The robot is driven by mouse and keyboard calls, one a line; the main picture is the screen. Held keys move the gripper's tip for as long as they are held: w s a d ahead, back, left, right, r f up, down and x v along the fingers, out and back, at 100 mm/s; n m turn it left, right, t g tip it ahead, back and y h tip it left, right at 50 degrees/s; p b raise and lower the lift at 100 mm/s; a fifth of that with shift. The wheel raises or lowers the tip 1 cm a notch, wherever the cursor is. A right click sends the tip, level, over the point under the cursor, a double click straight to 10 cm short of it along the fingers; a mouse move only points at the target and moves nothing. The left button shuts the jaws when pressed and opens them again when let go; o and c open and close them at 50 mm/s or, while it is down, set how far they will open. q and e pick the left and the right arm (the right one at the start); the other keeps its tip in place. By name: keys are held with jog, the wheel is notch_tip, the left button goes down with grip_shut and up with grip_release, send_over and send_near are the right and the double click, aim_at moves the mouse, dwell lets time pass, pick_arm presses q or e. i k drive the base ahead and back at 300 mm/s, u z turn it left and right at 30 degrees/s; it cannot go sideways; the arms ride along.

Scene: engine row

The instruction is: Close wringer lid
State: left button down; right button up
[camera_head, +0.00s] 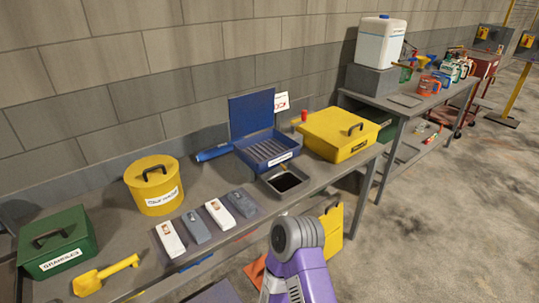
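A blue box (250,156) with a slatted inside and a white label on its front stands on the workbench, near its back edge. Its flat blue lid (251,113) stands open, upright at the back of the box. I take this for the wringer, but its label is too small to read. A blue cylindrical part (215,153) sticks out at its left. A purple and grey part of my arm shows at the bottom, in front of the bench and apart from the box. Neither of my grippers is in view.
A yellow case (339,136) stands close to the right of the box. A dark-filled tray (285,182) is in front of it. A yellow round tin (155,184), several packets, a green box (57,242) and a yellow scoop (104,276) are to the left.

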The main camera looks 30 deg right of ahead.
aim_at(250, 113)
jog(key=u, duration=3.4)
jog(key=k, duration=2.15)
jog(key=z, duration=1.5)
